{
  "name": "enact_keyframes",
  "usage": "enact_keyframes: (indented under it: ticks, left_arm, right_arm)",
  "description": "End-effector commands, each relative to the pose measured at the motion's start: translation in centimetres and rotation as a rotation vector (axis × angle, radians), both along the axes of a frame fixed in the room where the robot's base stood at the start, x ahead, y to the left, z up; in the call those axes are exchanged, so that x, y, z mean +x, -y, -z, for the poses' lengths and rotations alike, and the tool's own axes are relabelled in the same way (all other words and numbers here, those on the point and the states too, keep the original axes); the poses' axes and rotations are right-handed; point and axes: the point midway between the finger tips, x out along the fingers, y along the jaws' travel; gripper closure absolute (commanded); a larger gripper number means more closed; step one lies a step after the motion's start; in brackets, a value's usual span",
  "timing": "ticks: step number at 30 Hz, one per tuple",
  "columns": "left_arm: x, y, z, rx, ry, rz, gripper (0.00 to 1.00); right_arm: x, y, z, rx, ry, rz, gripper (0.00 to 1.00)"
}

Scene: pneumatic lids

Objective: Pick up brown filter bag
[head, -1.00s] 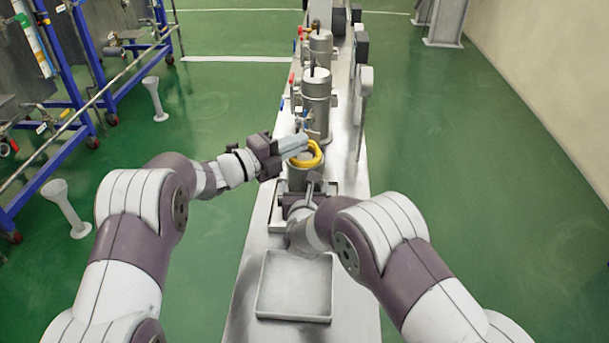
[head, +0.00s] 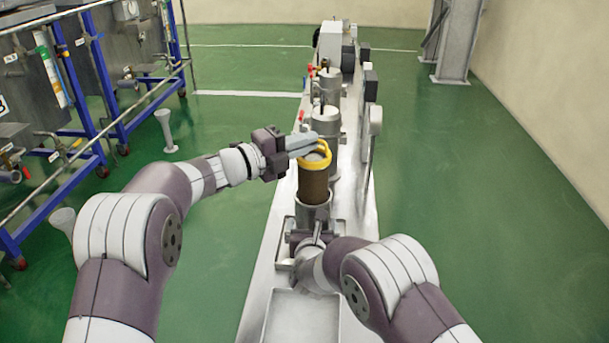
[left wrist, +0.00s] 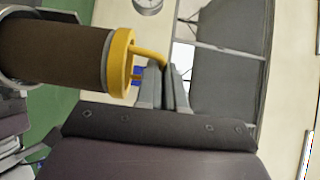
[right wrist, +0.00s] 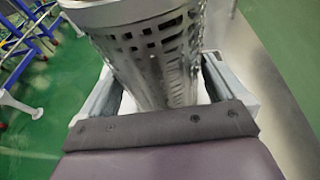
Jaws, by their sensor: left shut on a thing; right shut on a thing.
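The brown filter bag (head: 313,186) has a yellow ring and handle on top (head: 318,171). It also shows in the left wrist view (left wrist: 52,58). My left gripper (head: 306,144) is shut on the yellow handle (left wrist: 150,54). The bag stands upright above a metal perforated basket (head: 313,213), and its lower end is hidden inside the basket's rim. My right gripper (head: 311,240) is low at the basket and shut on it. The perforated wall shows between its fingers in the right wrist view (right wrist: 160,55).
Metal canisters (head: 325,128) stand in a row behind on the narrow steel bench (head: 255,290). A shallow pale tray (head: 300,318) lies at the front of the bench. Blue-framed equipment (head: 110,110) stands at the left. The green floor is clear at the right.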

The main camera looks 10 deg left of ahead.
Motion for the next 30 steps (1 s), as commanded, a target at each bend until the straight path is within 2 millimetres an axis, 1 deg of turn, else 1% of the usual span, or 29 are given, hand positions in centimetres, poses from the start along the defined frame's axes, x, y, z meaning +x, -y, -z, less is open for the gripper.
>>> enact_keyframes:
  ticks: [1, 6, 9, 12, 15, 18, 21, 28, 29, 30]
  left_arm:
    - [-0.1, 0.0, -2.4, 0.001, 0.014, 0.0, 1.0]
    - [0.0, 0.0, -9.1, 0.001, 0.011, 0.0, 1.0]
    - [0.0, 0.0, -12.3, 0.001, 0.009, 0.0, 1.0]
    - [0.0, 0.0, -15.0, 0.001, 0.009, -0.001, 1.0]
    - [0.0, 0.0, -16.8, 0.001, 0.007, 0.0, 1.0]
    - [0.0, 0.0, -17.8, 0.0, 0.004, 0.0, 1.0]
    - [0.0, 0.0, -18.4, -0.001, 0.003, 0.0, 1.0]
    - [0.0, 0.0, -18.5, -0.002, 0.003, 0.0, 1.0]
    - [0.0, 0.0, -18.5, -0.002, 0.003, 0.0, 1.0]
    - [0.0, 0.0, -18.5, -0.002, 0.003, 0.0, 1.0]
  right_arm:
    - [0.0, 0.0, -0.1, 0.001, 0.002, 0.0, 0.29]
    - [0.0, 0.0, -0.1, 0.0, 0.002, 0.0, 0.29]
    - [0.0, 0.0, -0.1, 0.0, 0.002, 0.0, 0.29]
    - [0.0, 0.0, -0.1, 0.0, 0.002, 0.0, 0.29]
    - [0.0, 0.0, -0.1, 0.0, 0.002, 0.0, 0.29]
    - [0.0, 0.0, -0.1, 0.0, 0.002, 0.0, 0.29]
    - [0.0, 0.0, -0.1, 0.0, 0.001, 0.0, 0.29]
    - [0.0, 0.0, -0.1, 0.0, 0.001, 0.0, 0.29]
    - [0.0, 0.0, -0.1, 0.0, 0.001, 0.0, 0.0]
    - [0.0, 0.0, -0.1, 0.0, 0.001, 0.0, 0.0]
